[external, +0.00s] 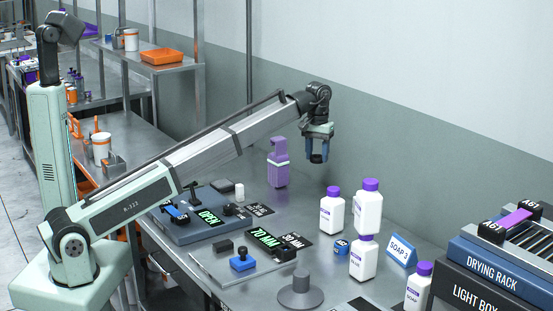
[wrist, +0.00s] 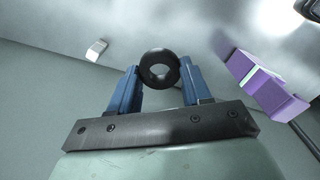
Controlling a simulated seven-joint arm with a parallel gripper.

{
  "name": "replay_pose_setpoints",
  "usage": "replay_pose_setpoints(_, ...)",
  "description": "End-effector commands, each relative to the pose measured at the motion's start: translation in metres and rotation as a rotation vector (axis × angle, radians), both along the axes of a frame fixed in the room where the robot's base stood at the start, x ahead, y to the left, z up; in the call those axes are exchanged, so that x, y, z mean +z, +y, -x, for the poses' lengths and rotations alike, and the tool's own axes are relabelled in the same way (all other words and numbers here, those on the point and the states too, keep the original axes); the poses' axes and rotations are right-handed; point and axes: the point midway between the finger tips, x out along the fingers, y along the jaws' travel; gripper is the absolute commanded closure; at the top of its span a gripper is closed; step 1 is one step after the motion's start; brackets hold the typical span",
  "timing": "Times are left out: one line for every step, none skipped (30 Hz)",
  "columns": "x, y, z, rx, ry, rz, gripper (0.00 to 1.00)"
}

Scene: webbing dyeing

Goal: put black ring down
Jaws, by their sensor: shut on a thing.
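The black ring (wrist: 159,70) is held between the two blue fingers of my gripper (wrist: 160,82) in the wrist view, with its hole facing the camera. In the external view my gripper (external: 318,150) is raised above the back part of the grey metal table (external: 300,205), and the fingers point down. The ring shows there only as a small dark shape at the fingertips (external: 317,158). The ring is clear of the table.
A purple container (external: 279,165) stands left of my gripper. White bottles with purple caps (external: 368,206) stand to the right. A grey cone-shaped stand (external: 300,290) is at the front. A white block (external: 240,191) and a blue device (external: 185,225) are at left.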

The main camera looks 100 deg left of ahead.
Motion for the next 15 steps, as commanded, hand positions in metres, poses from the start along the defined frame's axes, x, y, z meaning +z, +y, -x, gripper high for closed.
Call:
replay_pose_setpoints(0.012, 0.001, -0.001, 0.000, -0.001, -0.002, 0.80)
replay_pose_setpoints(0.019, 0.001, -0.001, 0.000, -0.001, -0.002, 0.80)
replay_pose_setpoints(0.027, 0.001, -0.001, 0.000, -0.001, -0.001, 0.80)
replay_pose_setpoints(0.031, 0.001, -0.001, 0.000, 0.000, -0.001, 0.80)
replay_pose_setpoints(0.036, 0.001, -0.001, 0.000, -0.001, -0.001, 0.80)
replay_pose_setpoints(0.043, 0.001, -0.001, 0.000, -0.001, -0.001, 0.80)
replay_pose_setpoints(0.049, 0.001, -0.001, 0.000, -0.001, -0.002, 0.80)
replay_pose_setpoints(0.050, 0.005, 0.002, 0.008, 0.000, 0.000, 0.80)
replay_pose_setpoints(0.048, 0.013, 0.007, 0.025, 0.001, 0.001, 0.80)
replay_pose_setpoints(0.047, 0.017, 0.010, 0.036, 0.001, 0.001, 0.80)
replay_pose_setpoints(0.047, 0.023, 0.014, 0.048, 0.001, 0.001, 0.80)
replay_pose_setpoints(0.047, 0.030, 0.018, 0.065, 0.000, 0.000, 0.80)
replay_pose_setpoints(0.047, 0.035, 0.022, 0.077, 0.000, 0.000, 0.80)
replay_pose_setpoints(0.047, 0.042, 0.026, 0.091, 0.000, 0.000, 0.80)
replay_pose_setpoints(0.047, 0.049, 0.031, 0.109, 0.000, 0.000, 0.80)
